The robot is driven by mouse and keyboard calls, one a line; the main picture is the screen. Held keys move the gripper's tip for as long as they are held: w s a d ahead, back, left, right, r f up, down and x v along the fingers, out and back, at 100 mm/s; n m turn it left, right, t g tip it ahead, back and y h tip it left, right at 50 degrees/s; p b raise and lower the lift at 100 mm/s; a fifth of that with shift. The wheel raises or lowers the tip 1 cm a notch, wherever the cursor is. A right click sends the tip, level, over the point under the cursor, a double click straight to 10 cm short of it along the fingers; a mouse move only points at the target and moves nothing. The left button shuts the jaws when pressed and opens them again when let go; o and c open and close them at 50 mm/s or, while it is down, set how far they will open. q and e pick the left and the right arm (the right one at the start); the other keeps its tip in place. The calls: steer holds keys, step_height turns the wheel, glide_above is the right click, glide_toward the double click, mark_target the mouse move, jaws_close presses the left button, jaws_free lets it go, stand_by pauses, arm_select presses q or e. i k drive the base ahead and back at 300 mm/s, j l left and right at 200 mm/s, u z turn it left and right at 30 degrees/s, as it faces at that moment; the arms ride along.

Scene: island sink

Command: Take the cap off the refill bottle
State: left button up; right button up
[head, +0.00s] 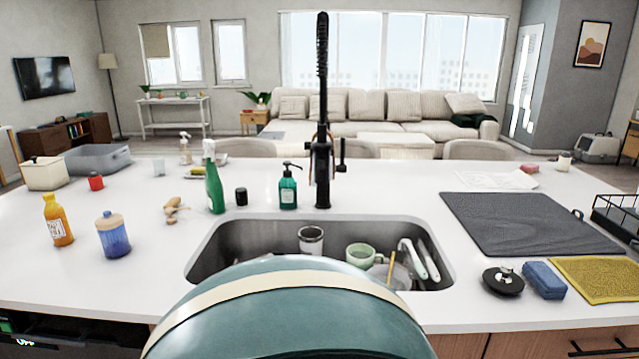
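Several bottles stand upright on the white island counter, and I cannot tell for sure which is the refill bottle. A blue translucent bottle (115,241) with a beige cap (109,219) stands at the front left. An orange bottle (58,224) with a yellow top and a pale label stands left of it. A tall green bottle (214,189) with a white top (209,148) stands left of the sink. A green dispenser (288,192) with a black pump stands behind the sink. Neither of my grippers is in view.
The sink (232,240) holds a cup (311,238), a green mug (360,256) and other dishes. A black faucet (322,165) rises behind it. A small black cylinder (241,197) and a wooden item (173,208) flank the green bottle. A dark mat (525,222) lies right.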

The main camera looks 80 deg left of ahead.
mark_target(54, 214)
steer(key=u, duration=4.05)
steer(key=i+j+z, duration=0.15)
steer(key=j, duration=0.25)
steer(key=i+j+z, duration=0.15)
steer(key=j, duration=0.3)
steer(key=j+z, duration=0.15)
steer(key=j, duration=0.3)
steer(key=i, duration=0.05)
